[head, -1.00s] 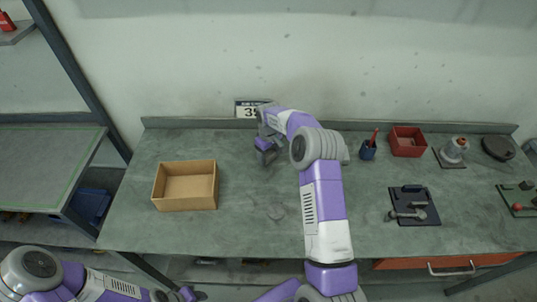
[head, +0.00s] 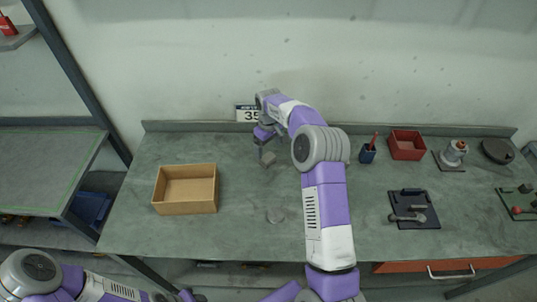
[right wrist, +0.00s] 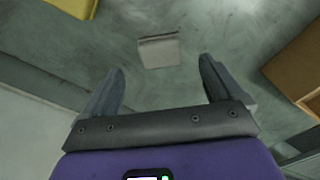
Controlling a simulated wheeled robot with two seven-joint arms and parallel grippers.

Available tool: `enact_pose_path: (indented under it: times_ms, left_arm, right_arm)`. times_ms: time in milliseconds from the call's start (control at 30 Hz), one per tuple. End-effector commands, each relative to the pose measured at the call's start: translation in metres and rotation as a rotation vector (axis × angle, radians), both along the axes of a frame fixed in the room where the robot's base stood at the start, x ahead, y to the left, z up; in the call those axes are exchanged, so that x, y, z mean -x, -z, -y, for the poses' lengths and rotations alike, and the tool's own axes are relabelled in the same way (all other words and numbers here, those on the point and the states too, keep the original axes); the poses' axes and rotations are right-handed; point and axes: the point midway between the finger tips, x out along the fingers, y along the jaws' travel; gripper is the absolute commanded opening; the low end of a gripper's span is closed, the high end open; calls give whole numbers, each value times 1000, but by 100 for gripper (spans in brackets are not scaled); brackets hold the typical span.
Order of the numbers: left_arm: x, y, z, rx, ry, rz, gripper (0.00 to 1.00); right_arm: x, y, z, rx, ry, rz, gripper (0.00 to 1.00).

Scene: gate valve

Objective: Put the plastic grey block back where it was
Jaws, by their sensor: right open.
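The plastic grey block (head: 268,159) sits on the bench top toward the back, just in front of the number sign. In the right wrist view the grey block (right wrist: 159,51) lies ahead of the fingertips, between their lines and apart from them. My right gripper (head: 263,148) is open and empty, above and beside the block; its two spread fingers (right wrist: 158,75) show in the right wrist view. My left gripper (head: 186,296) is low at the bottom edge of the head view, and its fingers are too small and cut off to read.
A cardboard box (head: 186,206) stands left of the block. A pen cup (head: 367,153), a red bin (head: 407,145) and a dark plate with a valve part (head: 414,208) are at the right. The bench between box and block is clear.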

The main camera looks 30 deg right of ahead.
Motion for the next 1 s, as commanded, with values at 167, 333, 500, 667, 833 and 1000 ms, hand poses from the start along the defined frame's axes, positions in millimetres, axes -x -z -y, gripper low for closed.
enact_pose_path:
  times_ms: [167,333,500,667,833,1000]
  left_arm:
    - [0,-4,0,0,0,0,43]
    - [0,-6,0,0,0,0,43]
    - [0,-6,0,0,0,0,43]
    - [0,-6,0,0,0,0,43]
    - [0,-6,0,0,0,0,43]
    - [0,-12,0,0,0,0,43]
  right_arm:
    - [0,-34,0,2,0,1,94]
    - [0,-50,0,1,0,0,94]
    - [1,-53,0,0,0,-1,94]
    - [1,-53,0,0,0,-1,94]
    - [1,-52,0,0,0,-1,94]
    - [1,-59,0,0,0,-1,94]
